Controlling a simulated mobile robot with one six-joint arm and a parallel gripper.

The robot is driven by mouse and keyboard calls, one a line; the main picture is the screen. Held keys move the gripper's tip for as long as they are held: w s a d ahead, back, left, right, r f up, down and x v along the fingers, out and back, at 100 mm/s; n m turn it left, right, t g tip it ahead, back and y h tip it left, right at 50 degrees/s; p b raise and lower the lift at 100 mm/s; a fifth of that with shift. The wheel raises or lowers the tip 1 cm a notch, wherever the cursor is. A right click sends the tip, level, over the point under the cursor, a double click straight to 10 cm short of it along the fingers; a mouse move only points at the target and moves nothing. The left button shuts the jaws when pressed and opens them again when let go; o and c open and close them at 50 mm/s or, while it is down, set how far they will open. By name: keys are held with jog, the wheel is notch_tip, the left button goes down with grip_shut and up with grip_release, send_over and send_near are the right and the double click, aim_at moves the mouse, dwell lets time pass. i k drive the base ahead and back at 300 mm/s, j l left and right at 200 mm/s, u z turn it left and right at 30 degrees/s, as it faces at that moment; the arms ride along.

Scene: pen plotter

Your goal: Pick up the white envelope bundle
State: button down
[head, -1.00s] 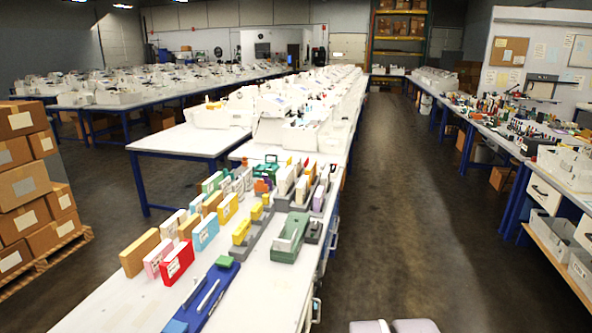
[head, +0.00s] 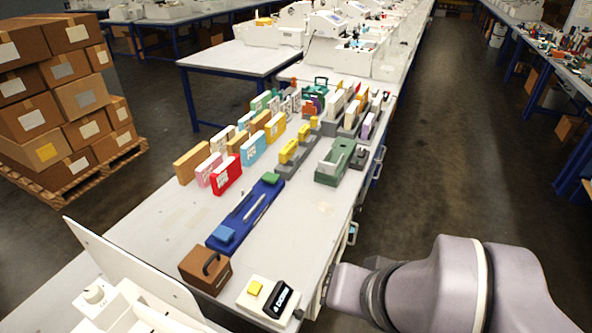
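Several white upright bundles stand on the long white table (head: 293,222), and I cannot tell for sure which is the envelope bundle. One white bundle (head: 217,140) stands at the left behind a pink pack (head: 211,170) and a tan pack (head: 191,163). Other white bundles (head: 337,102) stand in grey racks farther back. A white piece (head: 336,160) also sits in a green holder (head: 334,168) near the right edge. My arm shows at the lower right, off the table's right side; my gripper is not in view.
A blue tray (head: 240,215) with pens, a brown box with a handle (head: 206,268) and a white device with a dark display (head: 269,302) lie nearer. Stacked cartons (head: 60,95) stand on a pallet at left. The aisle floor (head: 450,150) at right is clear.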

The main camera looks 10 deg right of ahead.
aim_at(349, 88)
jog(key=i+l+z, duration=0.45)
jog(key=i+l, duration=0.25)
jog(key=i, duration=0.45)
jog(key=i+l+z, duration=0.1)
jog(key=i+l, duration=0.15)
jog(key=i, duration=0.5)
jog(key=i+l, duration=0.15)
jog(key=i, duration=0.55)
jog(key=i+l+z, duration=0.1)
jog(key=i, duration=0.65)
jog(key=i+l+u, duration=0.2)
jog(key=i+u, duration=0.25)
jog(key=i+l+u, duration=0.65)
jog(key=l+u, duration=0.25)
jog(key=j, duration=0.1)
